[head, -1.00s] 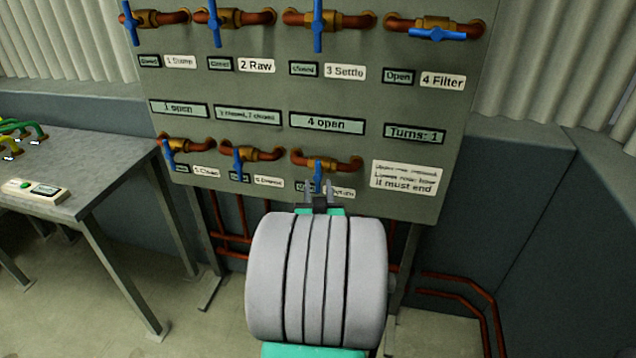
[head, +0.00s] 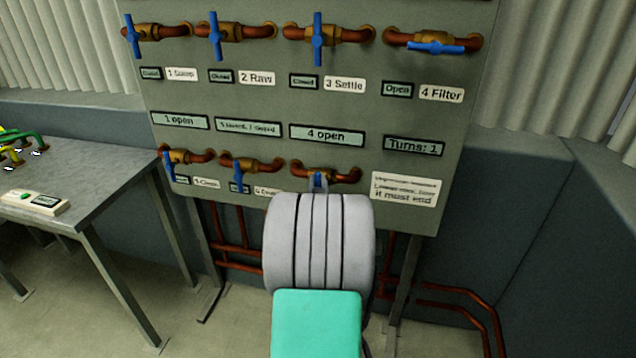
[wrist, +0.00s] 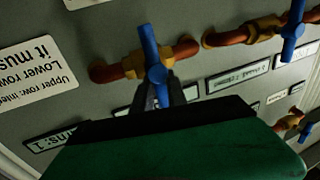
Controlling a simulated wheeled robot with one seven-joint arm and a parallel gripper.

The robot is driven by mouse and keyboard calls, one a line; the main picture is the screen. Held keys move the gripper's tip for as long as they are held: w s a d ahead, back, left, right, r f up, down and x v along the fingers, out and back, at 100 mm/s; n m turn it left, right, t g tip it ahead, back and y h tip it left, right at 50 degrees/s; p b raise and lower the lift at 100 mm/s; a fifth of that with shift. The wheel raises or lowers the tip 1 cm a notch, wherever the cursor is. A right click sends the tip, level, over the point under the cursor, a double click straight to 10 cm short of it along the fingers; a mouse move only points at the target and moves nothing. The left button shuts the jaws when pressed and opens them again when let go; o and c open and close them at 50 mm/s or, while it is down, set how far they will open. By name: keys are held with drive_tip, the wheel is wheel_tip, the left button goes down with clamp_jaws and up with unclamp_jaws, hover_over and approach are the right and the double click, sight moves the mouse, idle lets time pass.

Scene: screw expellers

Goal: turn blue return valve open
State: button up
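The blue-handled return valve (head: 318,181) is at the right end of the panel's lower row. Its handle stands upright, across the brass-and-copper pipe. In the wrist view, the blue handle (wrist: 152,55) is seen close up. My gripper (wrist: 160,92) is at this handle, with one dark finger on each side of its near end. I cannot tell whether the fingers touch it. In the head view my wrist hides most of the gripper and the valve's label.
The grey panel (head: 330,103) holds other blue valves; the Clean valve (head: 168,164) and its neighbor (head: 238,168) are left in the same row. The Filter valve (head: 436,46) lies along its pipe, labelled open. The "Turns: 1" display (head: 413,146) is above right. A table (head: 105,185) stands left.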

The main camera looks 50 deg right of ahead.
clamp_jaws()
drive_tip(key=shift+w+n, duration=0.1)
drive_tip(key=shift+n, duration=0.3)
drive_tip(key=shift+w+a+f+n+g+b, duration=0.15)
drive_tip(key=shift+w+f+n+g+b, duration=0.5)
drive_tip(key=shift+n, duration=1.7)
drive_tip(key=shift+s+a+f+n+g+b, duration=0.15)
drive_tip(key=shift+n+g, duration=0.95)
drive_tip(key=shift+n, duration=1.3)
drive_tip(key=shift+w+a+f+n+g+b, duration=0.2)
drive_tip(key=shift+w+n+g+b, duration=0.45)
drive_tip(key=shift+n, duration=1.7)
drive_tip(key=shift+s, duration=0.3)
drive_tip(key=o, duration=0.5)
unclamp_jaws()
drive_tip(key=shift+f, duration=0.1)
drive_tip(key=shift+d, duration=0.1)
